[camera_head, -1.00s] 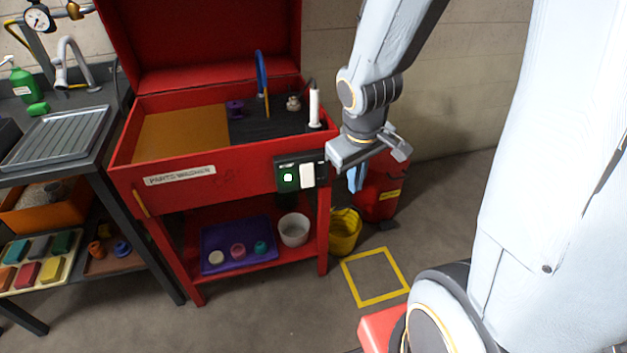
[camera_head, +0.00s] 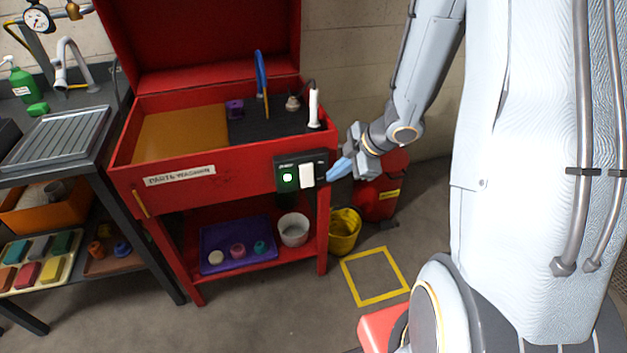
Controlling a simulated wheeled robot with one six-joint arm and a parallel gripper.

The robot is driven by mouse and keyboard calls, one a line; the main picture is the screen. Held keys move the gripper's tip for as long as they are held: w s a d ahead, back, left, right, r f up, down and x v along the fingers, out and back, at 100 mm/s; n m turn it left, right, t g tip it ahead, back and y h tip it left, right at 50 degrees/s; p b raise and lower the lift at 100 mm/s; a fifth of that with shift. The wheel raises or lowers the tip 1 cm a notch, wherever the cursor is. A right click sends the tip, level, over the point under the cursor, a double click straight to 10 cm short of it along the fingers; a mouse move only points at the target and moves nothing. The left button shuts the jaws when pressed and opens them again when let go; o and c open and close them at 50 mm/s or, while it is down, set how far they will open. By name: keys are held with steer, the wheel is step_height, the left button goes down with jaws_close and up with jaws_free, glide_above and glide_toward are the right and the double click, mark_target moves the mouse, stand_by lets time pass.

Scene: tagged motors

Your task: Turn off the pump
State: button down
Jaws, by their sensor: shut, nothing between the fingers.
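The red parts washer (camera_head: 240,178) stands in the middle with its lid raised. A dark switch box (camera_head: 289,159) is on its front right corner. The box carries a lit green square (camera_head: 287,178) on the left and a white rocker or paddle (camera_head: 306,176) on the right. I cannot read the rocker's position. The pump itself is not clearly visible. My gripper (camera_head: 331,176) is shut and empty, its blue fingertips pointing left at the right side of the switch box, close to the white rocker. I cannot tell whether they touch it.
A yellow bucket (camera_head: 344,232) and a red can (camera_head: 377,196) stand on the floor below my gripper. A purple tray (camera_head: 205,262) and a white tub (camera_head: 293,229) sit on the washer's lower shelf. A grey bench (camera_head: 25,170) is at left. A yellow floor square (camera_head: 374,301) is empty.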

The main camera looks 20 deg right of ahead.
steer(key=b, duration=0.1)
glide_toward(306, 185)
step_height(306, 185, down, 4)
steer(key=s+a, duration=0.2)
steer(key=w, duration=0.2)
steer(key=w+p, duration=0.1)
steer(key=shift+w+f, duration=0.2)
steer(key=shift+w, duration=0.2)
steer(key=shift+w, duration=0.1)
steer(key=shift+w+f, duration=0.2)
steer(key=shift+r+p, duration=0.1)
steer(key=shift+p, duration=0.25)
